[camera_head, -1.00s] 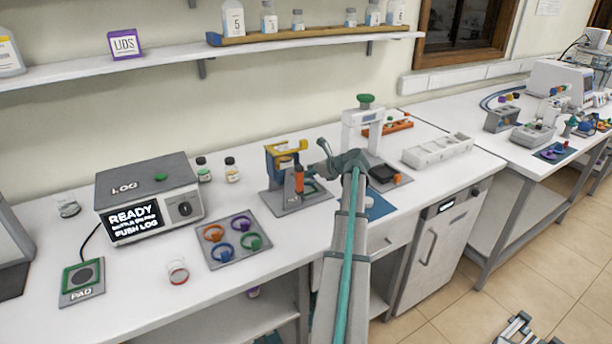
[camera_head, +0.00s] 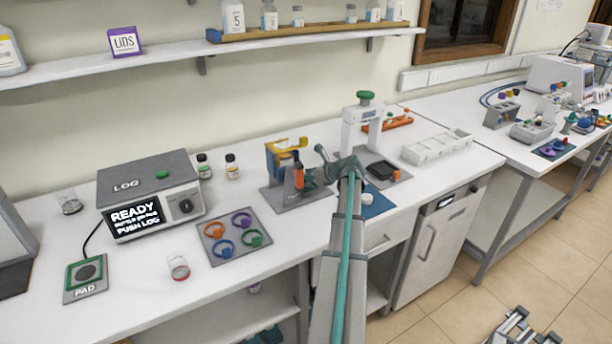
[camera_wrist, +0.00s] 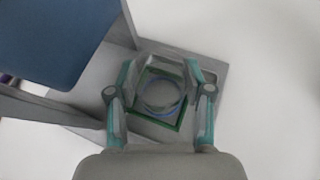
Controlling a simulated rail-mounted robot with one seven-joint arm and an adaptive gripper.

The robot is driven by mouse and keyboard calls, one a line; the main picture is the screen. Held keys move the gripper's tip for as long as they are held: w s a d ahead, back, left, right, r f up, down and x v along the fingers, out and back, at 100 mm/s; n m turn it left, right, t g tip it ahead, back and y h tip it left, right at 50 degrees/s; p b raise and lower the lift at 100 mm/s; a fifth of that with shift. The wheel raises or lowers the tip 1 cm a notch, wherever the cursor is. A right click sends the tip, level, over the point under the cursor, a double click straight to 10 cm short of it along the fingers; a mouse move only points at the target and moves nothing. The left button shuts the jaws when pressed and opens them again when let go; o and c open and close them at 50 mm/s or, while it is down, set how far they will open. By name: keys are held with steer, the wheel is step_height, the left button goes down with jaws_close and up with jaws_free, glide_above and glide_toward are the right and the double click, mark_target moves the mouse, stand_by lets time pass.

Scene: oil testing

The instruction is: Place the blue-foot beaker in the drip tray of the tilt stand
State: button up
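The tilt stand is a grey base plate (camera_head: 276,204) with a yellow and blue-grey frame (camera_head: 283,152) and an orange part. Its drip tray is a green-edged square (camera_wrist: 170,122) in the wrist view. The blue-foot beaker shows there as a clear ring with a blue edge (camera_wrist: 160,106), within the tray's outline as seen from above. My gripper (camera_wrist: 165,66) has one finger on each side of the beaker, and it shows from the side at the stand in the head view (camera_head: 314,170). Whether the fingers touch the glass is unclear. The tray is hidden in the head view.
A tall white device with a green knob (camera_head: 365,97) stands just right of my arm. A blue mat (camera_head: 377,206) lies near it. A grey plate with coloured rings (camera_head: 235,238), a red-foot beaker (camera_head: 179,268) and a logging box (camera_head: 150,195) are to the left.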

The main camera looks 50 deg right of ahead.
steer(key=shift+o, duration=1.3)
steer(key=shift+s+r, duration=0.1)
steer(key=shift+r, duration=0.1)
steer(key=b+v, duration=0.2)
steer(key=v, duration=1)
